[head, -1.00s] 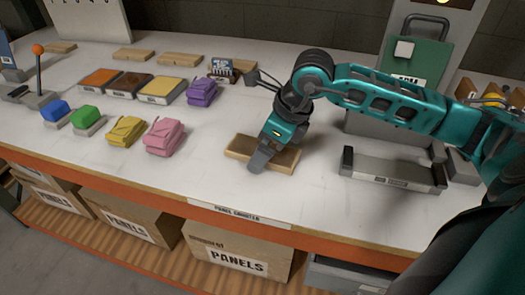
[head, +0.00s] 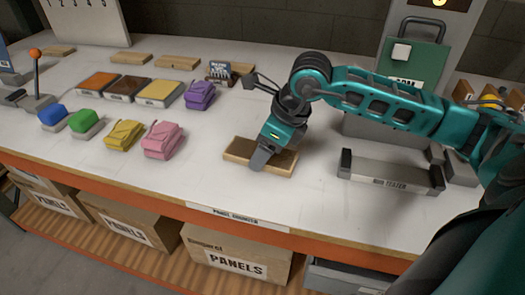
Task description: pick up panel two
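No number shows on any panel, so I cannot tell which one is panel two. A flat wooden board (head: 236,151) lies near the front edge of the counter. My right gripper (head: 260,160) points down over the middle of this board and hides part of it. Its fingers overlap in this view, so I cannot tell whether they are open, shut or touching the board. More wooden boards lie at the back, one (head: 178,62) beside another (head: 131,58), and one (head: 58,51) farther left. My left gripper is not in view.
A grey tester (head: 390,174) stands right of the board, below my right arm. Orange, brown and yellow trays (head: 160,92) and yellow, pink and purple pouches (head: 164,139) are at left. Blue and green blocks (head: 85,121) sit near an orange-knobbed lever (head: 36,53).

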